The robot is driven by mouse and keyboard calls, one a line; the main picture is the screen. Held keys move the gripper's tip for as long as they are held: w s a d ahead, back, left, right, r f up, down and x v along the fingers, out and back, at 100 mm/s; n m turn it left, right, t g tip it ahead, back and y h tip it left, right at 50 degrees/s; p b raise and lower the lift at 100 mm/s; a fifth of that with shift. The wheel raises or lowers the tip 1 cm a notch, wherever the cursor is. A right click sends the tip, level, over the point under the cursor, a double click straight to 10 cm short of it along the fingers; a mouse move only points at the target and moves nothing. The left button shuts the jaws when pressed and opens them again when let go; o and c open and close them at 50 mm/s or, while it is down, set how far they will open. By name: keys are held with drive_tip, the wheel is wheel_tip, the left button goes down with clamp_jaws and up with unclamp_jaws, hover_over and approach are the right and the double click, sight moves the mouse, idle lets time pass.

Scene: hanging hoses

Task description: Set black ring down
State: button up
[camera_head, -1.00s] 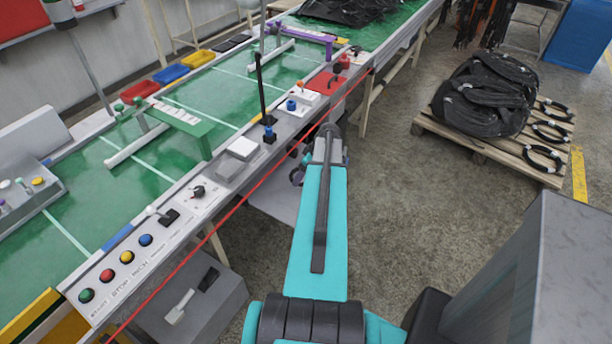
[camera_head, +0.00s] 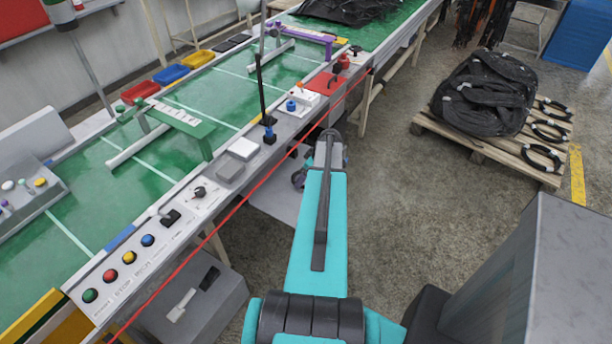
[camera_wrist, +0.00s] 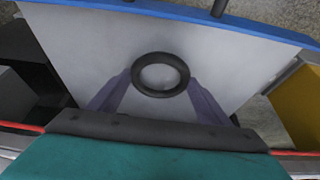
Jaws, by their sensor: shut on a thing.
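A black ring (camera_wrist: 160,93) shows in the middle of the wrist view. My gripper (camera_wrist: 160,78) has its two purple-grey fingers on either side of the ring and is shut on it. Behind the ring is a pale grey flat surface (camera_wrist: 85,50) with a blue edge along its far side. I cannot tell how far the ring is from that surface. In the head view my teal arm reaches out beside the long green bench (camera_head: 145,165), and its end and the ring are mostly hidden.
The bench's front edge carries coloured buttons, knobs and a thin upright black rod (camera_head: 261,85). A red line (camera_head: 225,218) runs along that edge. A grey box (camera_head: 205,300) stands below. A wooden pallet (camera_head: 470,148) with black hose coils is at right, with clear floor before it.

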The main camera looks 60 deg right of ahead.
drive_tip(key=shift+f, duration=0.4)
drive_tip(key=shift+f, duration=0.15)
drive_tip(key=o, duration=1)
drive_tip(key=shift+o, duration=0.2)
drive_tip(key=shift+r, duration=0.2)
drive_tip(key=b+v, duration=0.3)
drive_tip(key=v, duration=0.9)
